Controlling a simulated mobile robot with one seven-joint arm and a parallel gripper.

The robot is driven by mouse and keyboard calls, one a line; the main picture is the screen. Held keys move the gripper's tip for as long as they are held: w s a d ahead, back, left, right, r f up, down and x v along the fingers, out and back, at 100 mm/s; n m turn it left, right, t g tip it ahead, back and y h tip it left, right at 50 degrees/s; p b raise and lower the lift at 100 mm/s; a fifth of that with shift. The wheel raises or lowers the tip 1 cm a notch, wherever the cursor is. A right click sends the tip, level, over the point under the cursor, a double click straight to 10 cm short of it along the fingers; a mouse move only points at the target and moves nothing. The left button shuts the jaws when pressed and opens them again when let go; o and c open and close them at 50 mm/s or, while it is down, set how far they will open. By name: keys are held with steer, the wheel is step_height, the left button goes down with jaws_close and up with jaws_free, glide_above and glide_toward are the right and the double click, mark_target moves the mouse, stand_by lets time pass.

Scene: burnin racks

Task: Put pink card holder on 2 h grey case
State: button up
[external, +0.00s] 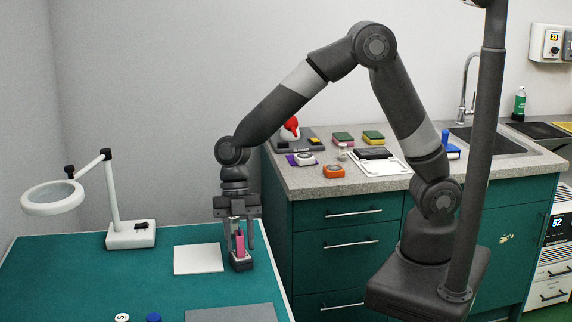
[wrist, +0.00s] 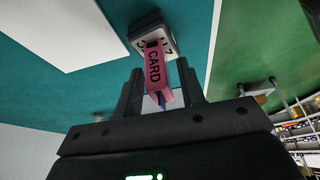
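The pink card holder (external: 240,244) stands upright on a small dark-sided case (external: 241,264) on the green table. In the wrist view the holder (wrist: 156,66) shows the word CARD, and its far end meets the case (wrist: 153,35), which has a pale top with partly hidden dark markings. My gripper (external: 239,238) points down over them. Its two fingers, also in the wrist view (wrist: 161,70), are on either side of the holder with visible gaps, so it looks open around it. Whether the case is the 2 h grey one cannot be read fully.
A white sheet (external: 198,259) lies left of the case. A magnifier lamp (external: 130,236) stands farther left. A grey mat (external: 232,313), a blue knob (external: 153,317) and a white disc (external: 122,317) are at the front. The counter (external: 300,182) on the right holds several small items.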

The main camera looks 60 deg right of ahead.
steer(key=shift+r, duration=0.2)
steer(key=v, duration=1.2)
steer(key=s+d+r+m+t, duration=0.25)
steer(key=d+m, duration=0.35)
steer(key=d, duration=0.3)
steer(key=s+d+r+m+t, duration=0.1)
steer(key=d+r+m+t, duration=0.1)
steer(key=d+r+m, duration=0.5)
steer(key=s+d+m+t+h, duration=0.1)
steer(key=s+d+m, duration=0.2)
steer(key=d, duration=0.3)
steer(key=s+d+f+m+t+h, duration=0.1)
steer(key=s+d+m+t, duration=0.1)
steer(key=s+d+m, duration=0.2)
steer(key=s+d+f+m+t+h, duration=0.1)
steer(key=s+d+m, duration=0.2)
steer(key=d+m, duration=0.4)
steer(key=shift+s+d+f, duration=0.25)
steer(key=shift+s+d, duration=0.1)
steer(key=shift+d, duration=0.05)
